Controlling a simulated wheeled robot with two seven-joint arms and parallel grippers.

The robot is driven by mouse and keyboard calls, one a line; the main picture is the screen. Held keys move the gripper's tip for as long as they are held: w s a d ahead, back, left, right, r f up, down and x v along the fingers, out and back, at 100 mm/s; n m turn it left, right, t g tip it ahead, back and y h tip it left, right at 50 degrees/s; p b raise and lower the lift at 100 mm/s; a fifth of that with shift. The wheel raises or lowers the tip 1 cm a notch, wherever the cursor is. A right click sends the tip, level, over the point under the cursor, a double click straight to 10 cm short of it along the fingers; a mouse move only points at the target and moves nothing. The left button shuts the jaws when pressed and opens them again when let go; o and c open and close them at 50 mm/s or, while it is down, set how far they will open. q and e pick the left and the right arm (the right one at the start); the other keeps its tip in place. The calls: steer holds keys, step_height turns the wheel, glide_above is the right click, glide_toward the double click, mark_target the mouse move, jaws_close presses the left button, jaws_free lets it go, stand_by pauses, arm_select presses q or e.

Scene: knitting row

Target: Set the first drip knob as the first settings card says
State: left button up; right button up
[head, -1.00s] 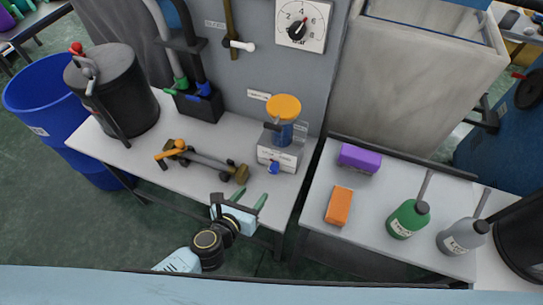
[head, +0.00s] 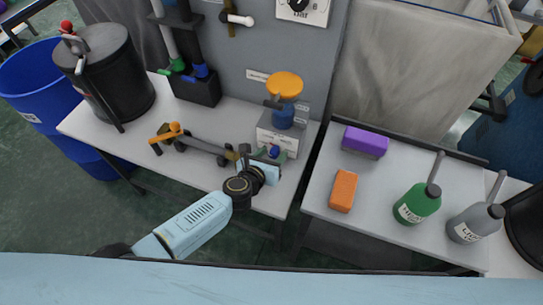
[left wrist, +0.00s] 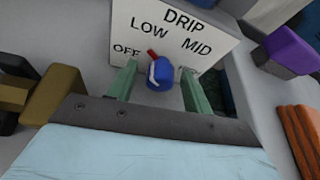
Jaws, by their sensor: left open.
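The blue drip knob (left wrist: 158,76) sits on the front of a pale box (head: 268,137). Its dial plate (left wrist: 170,36) reads DRIP, OFF, LOW and MID in the left wrist view. The knob's red pointer (left wrist: 152,54) points up and left, roughly between OFF and LOW. My left gripper (left wrist: 158,68) is open, with one green finger on each side of the knob; I cannot tell whether they touch it. In the head view my left gripper (head: 268,157) is at the box's front. Small white labels are nearby, but no settings card is readable. My right gripper is out of view.
An orange-topped blue container (head: 285,92) stands on the box. A brass-ended tool (head: 200,143) lies left of my gripper. A purple block (head: 365,140), an orange block (head: 343,190) and bottles (head: 417,203) are on the right table. A black drum (head: 108,75) stands left.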

arm_select(q)
steer(key=c, duration=1)
steer(key=shift+o, duration=0.2)
steer(key=shift+s+d+m+y+p, duration=0.1)
steer(key=shift+m+y+p, duration=0.4)
steer(key=shift+p, duration=0.1)
steer(key=shift+m+y, duration=0.3)
steer(key=shift+m, duration=0.2)
steer(key=shift+d+f+m+t+y, duration=0.1)
steer(key=shift+m+t+y, duration=0.45)
steer(key=shift+m, duration=0.35)
steer(key=shift+m+y, duration=0.25)
steer(key=shift+m, duration=0.05)
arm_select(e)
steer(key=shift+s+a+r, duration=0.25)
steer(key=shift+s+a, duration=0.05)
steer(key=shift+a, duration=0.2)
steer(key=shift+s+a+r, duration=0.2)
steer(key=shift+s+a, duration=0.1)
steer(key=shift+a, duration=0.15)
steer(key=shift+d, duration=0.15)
